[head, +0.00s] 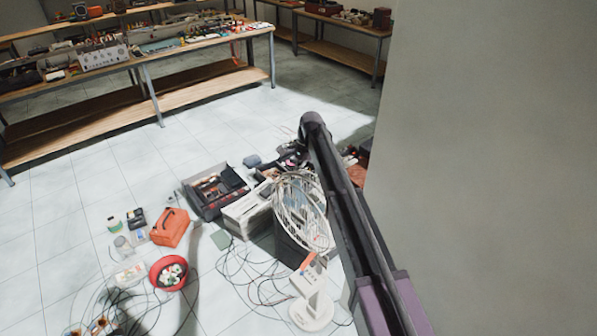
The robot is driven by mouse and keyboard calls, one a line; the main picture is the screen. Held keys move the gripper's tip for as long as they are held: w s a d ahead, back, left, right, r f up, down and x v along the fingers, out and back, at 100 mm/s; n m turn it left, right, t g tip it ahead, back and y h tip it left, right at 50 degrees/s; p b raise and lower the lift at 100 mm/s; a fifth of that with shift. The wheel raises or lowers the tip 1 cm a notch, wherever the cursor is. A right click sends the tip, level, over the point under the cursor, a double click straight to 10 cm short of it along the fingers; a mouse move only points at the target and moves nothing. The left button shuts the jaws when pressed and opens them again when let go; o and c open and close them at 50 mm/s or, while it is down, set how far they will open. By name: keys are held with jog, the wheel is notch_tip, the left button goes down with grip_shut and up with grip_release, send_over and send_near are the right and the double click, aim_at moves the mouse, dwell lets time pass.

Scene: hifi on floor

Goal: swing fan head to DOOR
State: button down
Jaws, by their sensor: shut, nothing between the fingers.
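A white wire fan cage (301,205) stands among clutter on the floor, close to the left of my arm in the picture. A white base with a short stem (312,308) stands just below the cage and looks like the fan's foot; an orange-red patch shows near its top. The cage's right edge lies close beside my dark arm link, and I cannot tell whether they touch. My arm runs up from the lower right to a rounded joint. My gripper's fingers do not show. No door or DOOR marking is visible.
An open toolbox (214,190), an orange-red case (170,228) and a red bowl (169,273) lie left of the fan. Loose cables (255,285) spread around its base. A grey wall (480,170) closes the right side. Tile floor (70,210) is clear at left.

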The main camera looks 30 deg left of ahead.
jog(key=a+p+v, duration=0.1)
jog(key=p+v, duration=0.8)
jog(key=shift+w+d+r, duration=0.15)
jog(key=shift+d+r, duration=0.15)
dwell(0.6)
